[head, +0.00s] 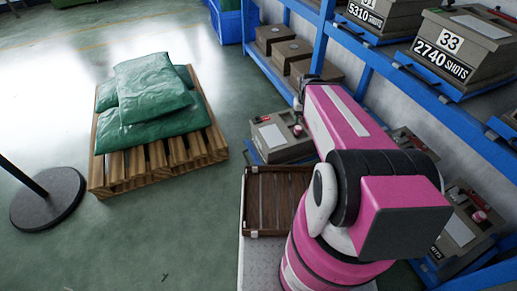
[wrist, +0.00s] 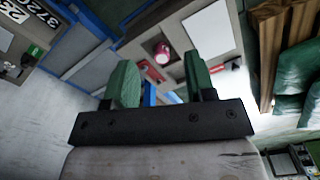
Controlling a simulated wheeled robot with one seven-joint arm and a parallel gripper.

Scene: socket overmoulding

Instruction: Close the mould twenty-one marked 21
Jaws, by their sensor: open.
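No marking 21 is readable in either view, so I cannot tell which mould is twenty-one. In the wrist view my gripper (wrist: 161,76) has two green fingers, spread apart with nothing between them. Beyond the fingers is a grey-beige mould (wrist: 182,62) carrying a white sheet (wrist: 210,28) and a pink cylinder (wrist: 162,53). The fingers hide part of it, and its number does not show. In the head view a grey-beige mould (head: 268,153) sits low beside my arm, partly hidden by it; my gripper is hidden there.
Blue shelving (head: 375,62) on the right holds moulds marked 33 (head: 462,45) and 51 (head: 385,12). A wooden tray (head: 250,200) lies beside my arm. A pallet (head: 165,160) with green sacks (head: 152,90) and a black post base (head: 47,200) stand left. Floor between is clear.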

